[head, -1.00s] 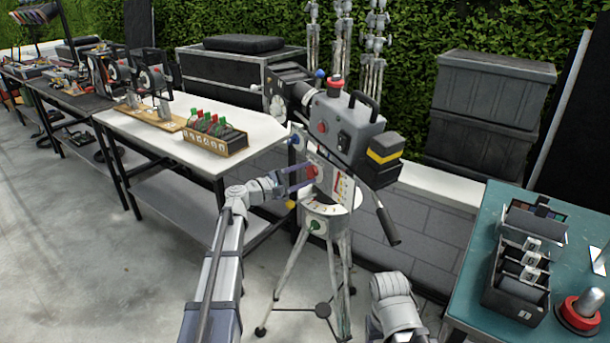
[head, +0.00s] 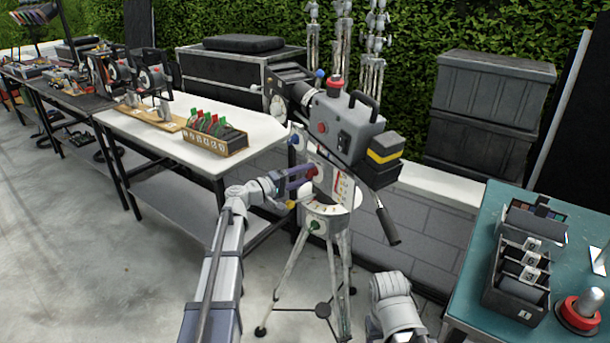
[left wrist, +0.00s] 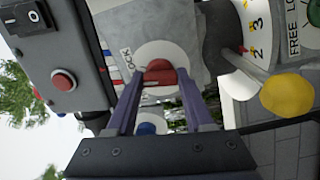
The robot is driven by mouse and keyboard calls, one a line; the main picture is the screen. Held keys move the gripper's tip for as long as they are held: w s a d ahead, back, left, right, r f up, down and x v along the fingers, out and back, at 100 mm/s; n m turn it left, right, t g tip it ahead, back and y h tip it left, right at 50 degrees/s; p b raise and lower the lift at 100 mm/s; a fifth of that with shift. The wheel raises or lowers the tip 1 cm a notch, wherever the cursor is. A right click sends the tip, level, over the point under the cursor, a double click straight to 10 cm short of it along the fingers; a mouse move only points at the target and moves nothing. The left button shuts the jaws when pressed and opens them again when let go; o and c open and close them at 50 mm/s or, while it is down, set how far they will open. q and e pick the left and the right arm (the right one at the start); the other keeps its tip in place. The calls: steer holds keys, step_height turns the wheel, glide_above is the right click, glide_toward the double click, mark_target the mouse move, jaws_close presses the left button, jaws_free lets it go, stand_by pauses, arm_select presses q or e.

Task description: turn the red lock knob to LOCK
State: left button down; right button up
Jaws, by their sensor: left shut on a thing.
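The red lock knob (left wrist: 160,73) sits on a round white disc (left wrist: 183,58) on the side plate of the camera's tripod head. The word LOCK is printed on the plate beside the disc. In the left wrist view, the purple-grey fingers of my left gripper (left wrist: 160,85) are shut on the knob, one on each side. In the head view my left gripper (head: 300,177) reaches the plate from the left, and its fingers hide most of the knob. My right gripper is out of view; only part of my right arm shows at the bottom.
The film camera (head: 345,128) stands on the tripod (head: 340,270), with a pan handle (head: 387,222) on its right. A yellow knob (left wrist: 287,94), a blue knob (left wrist: 152,128) and a numbered dial (left wrist: 255,35) are close to my gripper. A white table (head: 240,120) stands behind left, a teal table (head: 480,250) right.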

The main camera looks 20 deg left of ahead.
arm_select(q)
steer(key=shift+m, duration=1.9)
steer(key=shift+c, duration=1.4)
jaws_free()
steer(key=v, duration=0.8)
steer(key=shift+d, duration=0.1)
